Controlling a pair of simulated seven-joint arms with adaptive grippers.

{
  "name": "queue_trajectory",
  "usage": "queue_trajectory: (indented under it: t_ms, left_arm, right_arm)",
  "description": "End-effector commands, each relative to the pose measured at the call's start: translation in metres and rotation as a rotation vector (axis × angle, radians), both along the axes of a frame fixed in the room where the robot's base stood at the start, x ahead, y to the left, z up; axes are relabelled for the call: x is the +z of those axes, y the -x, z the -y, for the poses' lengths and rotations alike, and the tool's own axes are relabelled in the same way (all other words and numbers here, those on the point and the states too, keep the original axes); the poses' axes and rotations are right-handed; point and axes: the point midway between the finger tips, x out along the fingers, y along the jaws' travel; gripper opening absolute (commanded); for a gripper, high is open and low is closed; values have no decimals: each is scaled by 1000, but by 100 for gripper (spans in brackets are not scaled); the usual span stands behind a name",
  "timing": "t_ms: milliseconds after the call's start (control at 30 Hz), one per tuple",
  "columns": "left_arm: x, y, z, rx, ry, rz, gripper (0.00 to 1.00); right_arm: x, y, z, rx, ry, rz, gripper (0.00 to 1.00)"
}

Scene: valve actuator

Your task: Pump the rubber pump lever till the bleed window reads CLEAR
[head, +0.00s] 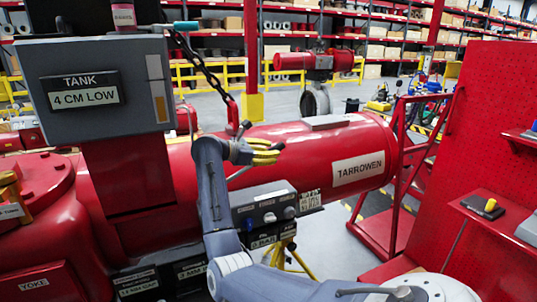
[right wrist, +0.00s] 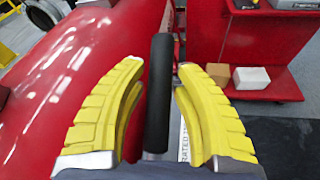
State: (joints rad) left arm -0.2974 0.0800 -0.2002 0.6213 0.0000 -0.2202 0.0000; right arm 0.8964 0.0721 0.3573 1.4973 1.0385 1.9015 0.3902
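The rubber pump lever (right wrist: 158,95) is a black upright grip in the right wrist view, between the two yellow fingers of my right gripper (right wrist: 157,105). The fingers are open, with a visible gap on each side of the lever. In the head view my right gripper (head: 260,152) is in front of the red TARROWEN cylinder (head: 300,140), and the lever's black grip cannot be made out. A grey block with knobs (head: 268,212) sits below it. A small window or label (head: 310,201) at its right end is too small to read.
A grey panel (head: 100,85) reading TANK 4 CM LOW stands at the left. A chain (head: 205,70) with a red hook hangs above the cylinder. A red pegboard (head: 490,120) with small shelves stands at the right.

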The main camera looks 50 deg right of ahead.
Motion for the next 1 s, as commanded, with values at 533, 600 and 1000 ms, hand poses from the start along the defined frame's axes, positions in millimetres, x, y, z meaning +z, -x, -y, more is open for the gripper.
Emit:
queue_trajectory:
  t_ms: [533,600,1000]
  left_arm:
    - [0,4,-2,1,-1,-5,34]
    - [0,4,-1,1,-1,-5,34]
    - [0,3,0,0,0,-4,34]
  right_arm:
    - [2,-4,-13,2,-4,-1,46]
    - [5,-6,-22,2,-4,0,46]
    - [18,-15,-65,1,-3,-1,46]
